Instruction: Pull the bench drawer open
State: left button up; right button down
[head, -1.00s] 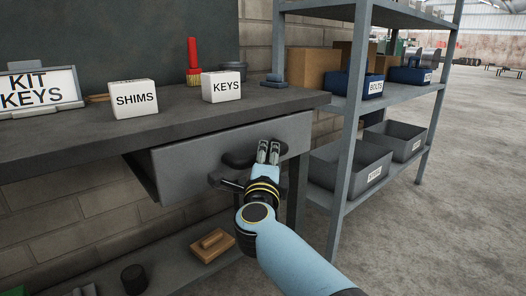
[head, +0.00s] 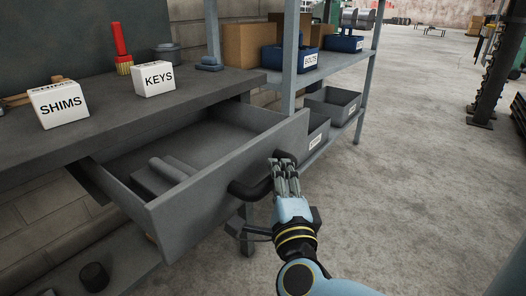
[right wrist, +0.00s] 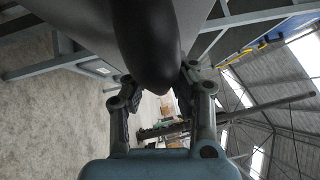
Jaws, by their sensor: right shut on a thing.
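The grey bench drawer (head: 200,204) stands well out from under the dark bench top (head: 150,107), and its inside shows from above. A dark curved handle (head: 249,191) is on its front panel. My right gripper (head: 285,168) is shut on this handle near its right end. In the right wrist view the handle (right wrist: 150,45) is a large dark rounded bar between the fingers (right wrist: 154,90). The fingers hide part of the handle in the head view. My left gripper is not in view.
Grey objects (head: 165,172) lie in the drawer. A SHIMS box (head: 60,105), a KEYS box (head: 155,81) and a red-handled brush (head: 121,50) stand on the bench. A shelf rack (head: 290,65) with bins is behind the drawer.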

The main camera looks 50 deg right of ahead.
jog(key=shift+s+f, duration=0.2)
jog(key=shift+s, duration=0.2)
jog(key=c, duration=1.1)
grip_release()
jog(key=shift+r, duration=0.1)
